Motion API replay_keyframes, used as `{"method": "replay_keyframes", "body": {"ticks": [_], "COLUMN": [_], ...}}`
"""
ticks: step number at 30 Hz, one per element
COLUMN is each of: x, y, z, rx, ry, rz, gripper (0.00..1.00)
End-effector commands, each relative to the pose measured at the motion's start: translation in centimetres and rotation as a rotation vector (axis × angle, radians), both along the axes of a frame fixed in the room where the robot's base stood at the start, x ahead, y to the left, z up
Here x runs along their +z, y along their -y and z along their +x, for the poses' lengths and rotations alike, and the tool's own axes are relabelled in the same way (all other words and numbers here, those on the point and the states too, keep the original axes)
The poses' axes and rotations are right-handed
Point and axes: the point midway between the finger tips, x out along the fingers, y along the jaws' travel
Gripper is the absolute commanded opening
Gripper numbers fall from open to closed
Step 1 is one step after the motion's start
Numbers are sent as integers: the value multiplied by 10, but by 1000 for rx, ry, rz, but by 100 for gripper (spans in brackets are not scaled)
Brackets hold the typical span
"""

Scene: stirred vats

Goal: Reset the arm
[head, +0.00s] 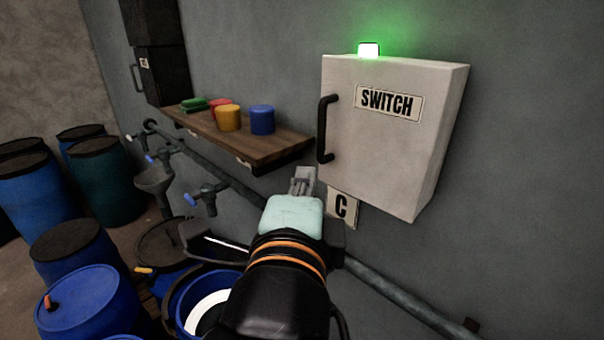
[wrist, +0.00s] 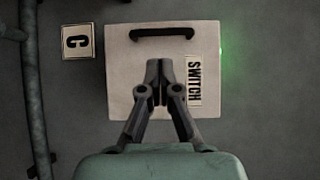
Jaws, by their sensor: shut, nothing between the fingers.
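My gripper (head: 303,178) is shut and empty. In the head view it stands in front of the wall, below and left of the switch box. It also shows in the wrist view (wrist: 159,64), with its fingertips together in front of the box door. The white switch box (head: 345,130) is closed and has a dark handle (head: 325,128) on its left side. A lit green lamp (head: 369,50) is on its top. The wrist view shows the same box (wrist: 125,75) turned sideways, with its handle (wrist: 162,33) above my fingertips. I cannot tell the exact gap to the box.
A wooden shelf (head: 265,152) holds green, red, yellow and blue pieces left of the box. A pipe (head: 385,285) with taps runs along the wall below. Several blue barrels (head: 92,303) and an open vat (head: 180,318) crowd the lower left. Wall at right is clear.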

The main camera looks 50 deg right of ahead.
Motion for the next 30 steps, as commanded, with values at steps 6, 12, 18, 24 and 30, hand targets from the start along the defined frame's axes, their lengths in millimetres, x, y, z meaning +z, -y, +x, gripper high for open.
{"method": "replay_keyframes", "body": {"ticks": [6, 12, 18, 24, 30], "x": [0, -9, -89, -168, -197], "y": [0, -12, -116, -235, -277], "z": [0, 13, 59, 39, 17], "rx": [0, 57, 497, 964, 1127], "ry": [0, -100, -693, -1067, -1131], "rz": [0, -40, -432, -993, -1250], "gripper": [0, 0, 0, 0, 0]}}
